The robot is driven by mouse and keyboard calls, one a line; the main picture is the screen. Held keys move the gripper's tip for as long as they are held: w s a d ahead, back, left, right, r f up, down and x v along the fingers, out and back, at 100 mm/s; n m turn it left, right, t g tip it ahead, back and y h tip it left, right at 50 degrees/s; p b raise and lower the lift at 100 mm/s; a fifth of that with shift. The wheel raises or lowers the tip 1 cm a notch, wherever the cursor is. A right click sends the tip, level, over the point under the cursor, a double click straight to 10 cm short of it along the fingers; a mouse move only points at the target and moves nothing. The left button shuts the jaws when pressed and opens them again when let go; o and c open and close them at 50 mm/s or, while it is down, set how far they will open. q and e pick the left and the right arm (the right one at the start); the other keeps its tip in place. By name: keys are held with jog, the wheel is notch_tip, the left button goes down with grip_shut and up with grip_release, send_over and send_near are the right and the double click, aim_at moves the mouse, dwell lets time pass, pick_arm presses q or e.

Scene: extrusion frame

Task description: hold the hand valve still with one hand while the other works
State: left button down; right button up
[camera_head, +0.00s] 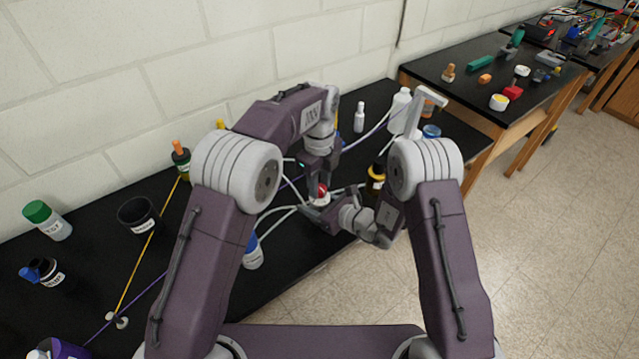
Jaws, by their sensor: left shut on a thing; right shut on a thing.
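The hand valve (321,197), a small white body with a red top, is partly hidden between my two grippers near the front of the black bench. My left gripper (319,186) reaches down from above and is shut on the valve at its red top. My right gripper (316,210) comes in low from the right and looks shut on the valve's lower part. The exact grip of the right fingers is too small to tell. Pale tubes (277,210) run to the left of the valve.
A yellow-labelled dark bottle (376,180) stands close to the right of the valve. A blue-capped bottle (253,254) is at front left, partly behind my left arm. A dark cup (138,214) and white bottles (399,108) stand farther off. Cords cross the bench (95,255).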

pick_arm(q)
jog(key=c, duration=1)
grip_release()
jog(key=shift+r, duration=0.1)
notch_tip(320, 180, up, 12)
jog(key=shift+f, duration=0.15)
pick_arm(e)
jog(key=o, duration=1.6)
